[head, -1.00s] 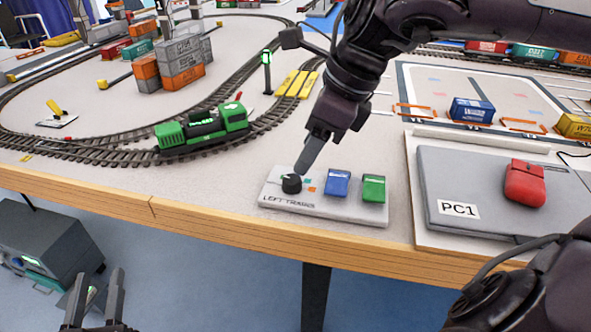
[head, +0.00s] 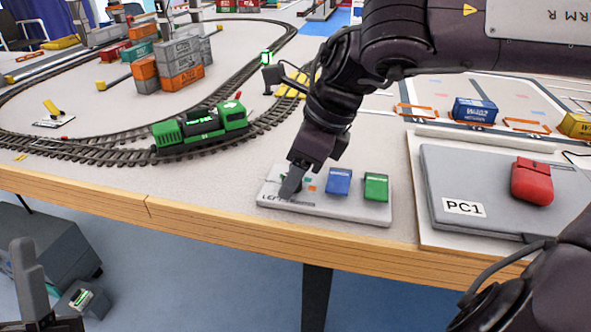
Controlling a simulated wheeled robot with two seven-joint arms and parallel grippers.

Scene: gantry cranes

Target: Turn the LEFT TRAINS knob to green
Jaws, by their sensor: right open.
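The LEFT TRAINS panel (head: 340,208) is a flat pale plate near the table's front edge. Its black knob stands at the panel's left end and is now mostly hidden behind my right gripper (head: 290,188), so its pointer cannot be read. My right gripper points down at the knob, with its visible finger in front of it. It is open; whether it touches the knob cannot be told. Small teal and orange marks (head: 311,188) show just right of the knob. My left gripper (head: 38,285) is low at the bottom left, off the table, its opening unclear.
A blue block (head: 338,181) and a green block (head: 376,187) sit on the panel's right part. The grey PC1 box (head: 455,185) with a red piece (head: 532,181) lies further right. A green locomotive (head: 200,130) stands on the track behind left.

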